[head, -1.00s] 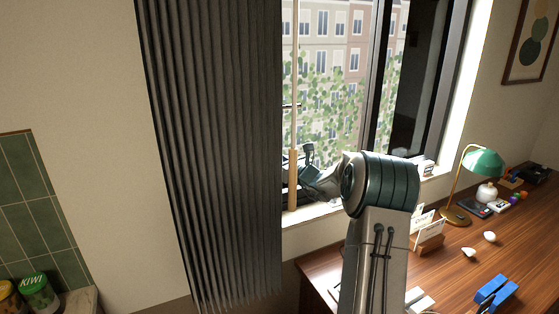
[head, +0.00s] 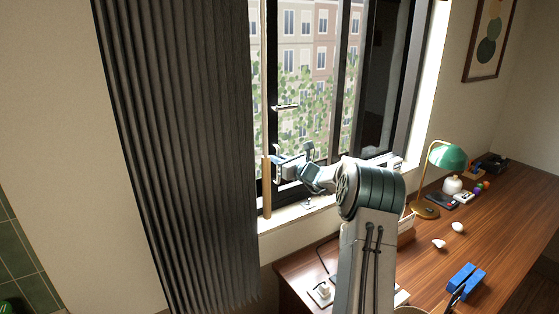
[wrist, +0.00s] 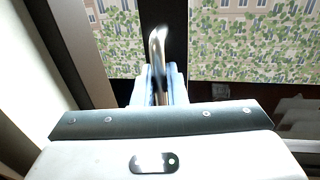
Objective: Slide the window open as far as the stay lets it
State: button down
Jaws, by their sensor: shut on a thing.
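The window sash (head: 270,130) has a dark frame and stands behind the right edge of the curtain. A silver lever (head: 285,106) sticks out from its dark upright. My gripper (head: 284,167) is lower, close against this upright, at the level just above the sill. In the wrist view my gripper's fingers (wrist: 165,85) are closed around a bright silver handle (wrist: 158,45), whose bent top rises above them. I cannot tell whether this handle and the lever are one piece. A small metal piece (head: 308,203) is on the sill below; I cannot tell whether it is the stay.
The grey pleated curtain (head: 175,150) hangs left of the gripper, with a wooden rod (head: 267,188) at its edge. The pale sill (head: 285,214) runs below. The wooden desk (head: 400,265) at right holds a green lamp (head: 446,157), a blue object (head: 466,280) and small items.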

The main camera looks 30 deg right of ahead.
jog(key=shift+a, duration=0.2)
jog(key=c, duration=1.6)
grip_release()
jog(key=shift+a, duration=0.2)
jog(key=shift+d, duration=0.1)
jog(key=shift+s+d, duration=0.1)
jog(key=shift+s, duration=0.1)
jog(key=b+v, duration=0.3)
jog(key=v, duration=1)
jog(key=shift+s+b, duration=0.2)
jog(key=shift+b, duration=0.2)
